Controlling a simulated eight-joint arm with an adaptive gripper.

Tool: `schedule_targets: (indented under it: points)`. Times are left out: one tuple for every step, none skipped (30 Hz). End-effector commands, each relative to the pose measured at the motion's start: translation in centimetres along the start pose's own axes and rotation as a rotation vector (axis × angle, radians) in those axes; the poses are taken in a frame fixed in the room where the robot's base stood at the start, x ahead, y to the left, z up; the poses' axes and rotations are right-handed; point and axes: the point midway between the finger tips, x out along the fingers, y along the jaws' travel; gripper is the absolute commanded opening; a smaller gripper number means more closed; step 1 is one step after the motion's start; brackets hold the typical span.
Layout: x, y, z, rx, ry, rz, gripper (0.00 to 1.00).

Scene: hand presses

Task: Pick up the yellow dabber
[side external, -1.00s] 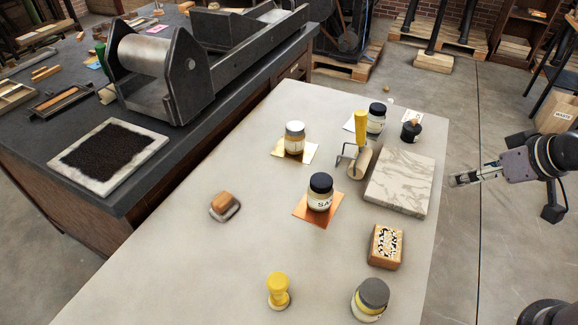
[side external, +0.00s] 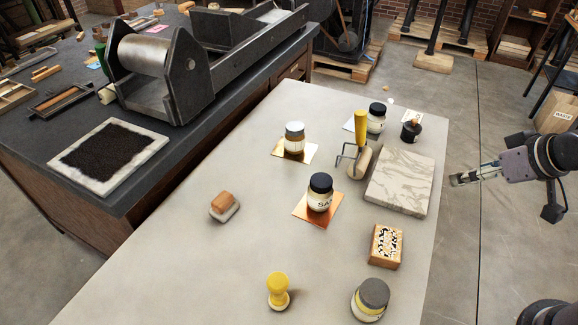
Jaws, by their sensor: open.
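The yellow dabber (side external: 278,290) stands upright near the front of the pale table (side external: 190,265). It has a rounded yellow top, a narrower middle and a pale base. My gripper (side external: 455,180) is off the table's right edge, beside the marbled slab, pointing left. It is open and empty, far to the upper right of the dabber. Nothing hides the dabber.
A jar with a grey lid (side external: 371,299) stands right of the dabber. A patterned wooden block (side external: 386,246), a marbled slab (side external: 400,181), a yellow-handled roller (side external: 360,135) and a black-lidded jar (side external: 320,192) stand farther back. The table left of the dabber is clear.

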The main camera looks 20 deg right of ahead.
Motion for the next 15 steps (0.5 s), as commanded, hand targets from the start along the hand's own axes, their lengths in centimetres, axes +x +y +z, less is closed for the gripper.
schedule_targets:
  points:
    - [0.0, 0.0, 0.0, 0.000, 0.000, 0.000, 0.52]
    - [0.0, 0.0, 0.0, 0.000, 0.000, 0.000, 0.52]
    - [0.0, 0.0, 0.0, 0.000, 0.000, 0.000, 0.52]
    - [0.0, 0.0, 0.0, 0.000, 0.000, 0.000, 0.52]
    - [0.0, 0.0, 0.0, 0.000, 0.000, 0.000, 0.52]
    - [0.0, 0.0, 0.0, 0.000, 0.000, 0.000, 0.52]
    - [0.0, 0.0, 0.0, 0.000, 0.000, 0.000, 0.52]
    - [0.0, 0.0, 0.0, 0.000, 0.000, 0.000, 0.52]
    - [0.0, 0.0, 0.0, 0.001, 0.000, 0.000, 0.52]
    - [0.0, -0.1, 0.0, 0.003, -0.001, -0.001, 0.52]
    - [0.0, -0.2, -0.1, 0.008, -0.003, -0.004, 0.52]
    - [0.0, -0.5, -0.3, 0.019, -0.008, -0.010, 0.52]
    - [0.0, -0.8, -0.5, 0.034, -0.013, -0.016, 0.52]
    - [0.0, -1.2, -0.7, 0.053, -0.020, -0.024, 0.52]
    - [0.1, -2.0, -1.1, 0.086, -0.034, -0.037, 0.52]
